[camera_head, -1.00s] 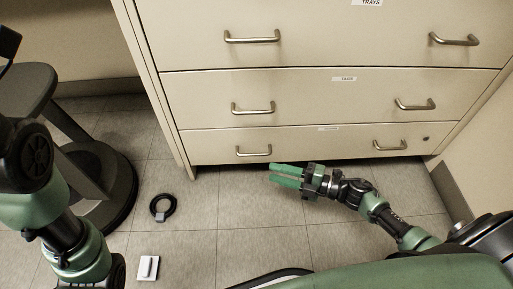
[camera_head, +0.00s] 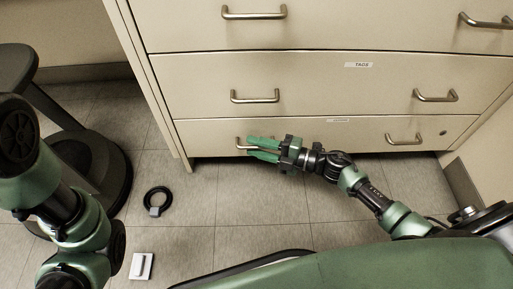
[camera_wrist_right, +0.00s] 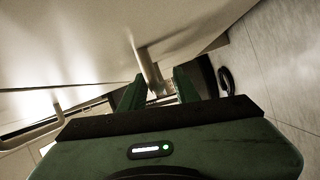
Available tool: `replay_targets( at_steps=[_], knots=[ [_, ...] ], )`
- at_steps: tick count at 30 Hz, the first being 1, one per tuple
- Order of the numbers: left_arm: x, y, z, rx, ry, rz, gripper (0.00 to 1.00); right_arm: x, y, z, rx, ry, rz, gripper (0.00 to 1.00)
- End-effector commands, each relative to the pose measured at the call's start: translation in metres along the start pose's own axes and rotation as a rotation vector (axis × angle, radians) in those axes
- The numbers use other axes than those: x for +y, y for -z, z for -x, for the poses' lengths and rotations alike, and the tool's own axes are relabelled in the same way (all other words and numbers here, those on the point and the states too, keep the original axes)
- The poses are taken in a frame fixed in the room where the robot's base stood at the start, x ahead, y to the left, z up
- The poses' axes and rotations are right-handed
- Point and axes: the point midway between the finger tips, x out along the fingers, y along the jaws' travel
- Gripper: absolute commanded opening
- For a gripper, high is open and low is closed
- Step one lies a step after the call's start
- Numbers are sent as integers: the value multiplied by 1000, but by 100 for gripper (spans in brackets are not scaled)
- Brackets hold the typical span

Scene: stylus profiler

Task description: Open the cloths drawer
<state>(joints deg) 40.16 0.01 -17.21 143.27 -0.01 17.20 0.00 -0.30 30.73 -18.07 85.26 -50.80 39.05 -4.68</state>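The bottom drawer (camera_head: 350,138) of the beige cabinet looks flush with the front; the small label on it is too blurred to read. Its left handle (camera_head: 241,143) is partly hidden behind my right gripper (camera_head: 256,148). In the right wrist view, a metal handle (camera_wrist_right: 150,68) reaches in between the two green fingers of this gripper (camera_wrist_right: 158,90). The fingers stand apart, one on each side of the handle, with visible gaps. The bottom drawer's right handle (camera_head: 404,139) is free. My left arm shows at the left edge, but its gripper is out of view.
The drawer labelled TAGS (camera_head: 310,85) is above, shut. A dark stool (camera_head: 85,165) stands at left. A black ring with a grey tab (camera_head: 157,203) and a small white object (camera_head: 141,266) lie on the floor before the cabinet. A wall borders the right.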

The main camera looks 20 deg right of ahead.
Motion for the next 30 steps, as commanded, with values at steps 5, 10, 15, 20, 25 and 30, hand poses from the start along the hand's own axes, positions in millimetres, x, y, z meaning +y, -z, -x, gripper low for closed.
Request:
replay_targets(
  at_steps=[5, 10, 15, 20, 25, 30],
  knots=[
    [0, 0, 0, 0, 0, 0, 36, 0, 0, 0, 0, 0, 0, 32],
    [0, 0, 0, 1, -1, 0, 36, 0, 0, 0, 0, 0, 0, 0],
    [0, 0, 0, 0, 0, 0, 36, 0, 0, 0, 0, 0, 0, 0],
    [0, 0, 0, 0, -1, 0, 36, 0, 0, 0, 0, 0, -1, 0],
    [0, 0, 0, 0, 0, 0, 36, 0, 0, 0, 0, 0, -1, 0],
    [0, 0, 0, 0, 0, 0, 36, 0, 0, 0, 1, 0, -1, 0]
  ],
)
